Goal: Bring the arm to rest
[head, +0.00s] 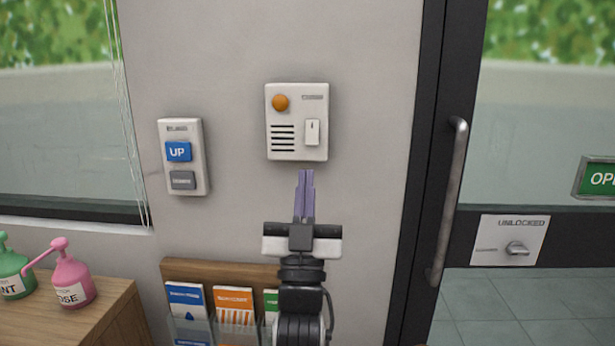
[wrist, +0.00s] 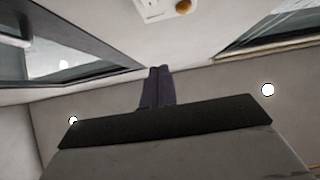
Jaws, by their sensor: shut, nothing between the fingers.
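My gripper (head: 305,175) is raised in front of the wall, its purple fingers pointing up and together with nothing between them. The fingertips show just below a white wall panel (head: 312,148) with an orange button and a white switch. Whether they touch the wall cannot be told. In the wrist view the shut fingers (wrist: 158,72) stand in the middle, and part of the white panel (wrist: 150,12) shows at the top edge. My arm covers part of the leaflet rack below.
A switch plate (head: 184,181) with a blue UP button is left of the panel. A leaflet rack (head: 220,272) is below. Pink (head: 72,282) and green (head: 12,275) spray bottles stand on a wooden counter (head: 90,318). A glass door with a handle (head: 448,200) and latch plate (head: 509,241) is at right.

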